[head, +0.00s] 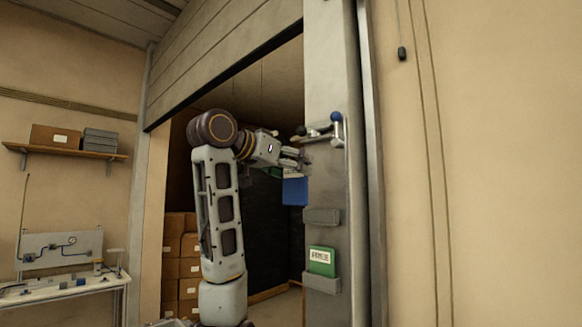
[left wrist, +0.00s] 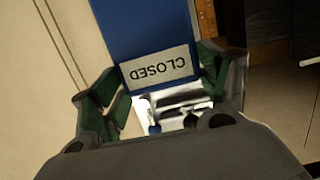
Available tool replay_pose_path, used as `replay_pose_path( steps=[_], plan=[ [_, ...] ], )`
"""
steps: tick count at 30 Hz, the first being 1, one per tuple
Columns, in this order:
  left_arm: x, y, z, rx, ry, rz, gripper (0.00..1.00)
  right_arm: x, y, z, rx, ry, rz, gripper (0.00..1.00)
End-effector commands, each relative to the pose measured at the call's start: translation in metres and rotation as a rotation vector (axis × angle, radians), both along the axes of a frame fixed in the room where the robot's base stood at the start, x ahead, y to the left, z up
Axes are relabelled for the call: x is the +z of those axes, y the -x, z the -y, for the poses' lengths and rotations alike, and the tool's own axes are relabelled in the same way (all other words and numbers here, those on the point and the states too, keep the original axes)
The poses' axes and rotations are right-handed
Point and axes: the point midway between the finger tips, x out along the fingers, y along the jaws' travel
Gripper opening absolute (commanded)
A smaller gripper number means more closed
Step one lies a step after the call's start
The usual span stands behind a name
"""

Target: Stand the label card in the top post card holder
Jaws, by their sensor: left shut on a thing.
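The label card (head: 294,191) is blue and hangs below my left gripper (head: 293,158), at the left edge of the grey door post. In the left wrist view the card (left wrist: 140,28) lies between the fingers, its pale CLOSED label upside down. My left gripper is shut on it. The top post card holder (head: 322,217) is a small grey pocket on the post, lower and to the right of the card. It looks empty. I cannot tell whether the card touches the post. My right gripper is not in view.
A lower holder (head: 322,285) on the post holds a green card (head: 321,261) with a pale label. A lever with a blue knob (head: 336,117) sits on the post close to my gripper. Cardboard boxes (head: 181,260) are stacked behind the doorway; a bench (head: 65,291) stands left.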

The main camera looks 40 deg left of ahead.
Motion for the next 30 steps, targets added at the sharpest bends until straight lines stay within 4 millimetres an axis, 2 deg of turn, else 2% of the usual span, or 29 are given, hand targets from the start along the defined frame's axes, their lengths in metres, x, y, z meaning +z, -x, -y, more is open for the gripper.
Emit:
replay_pose_path(
  steps=[17,30],
  plan=[
    [0.0,-0.021,0.002,-0.001,0.0,-0.001,0.52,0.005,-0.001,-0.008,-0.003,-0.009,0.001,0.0],
    [-0.001,-0.04,0.003,-0.001,0.001,-0.001,0.52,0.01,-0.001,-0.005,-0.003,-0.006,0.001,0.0]
  ],
)
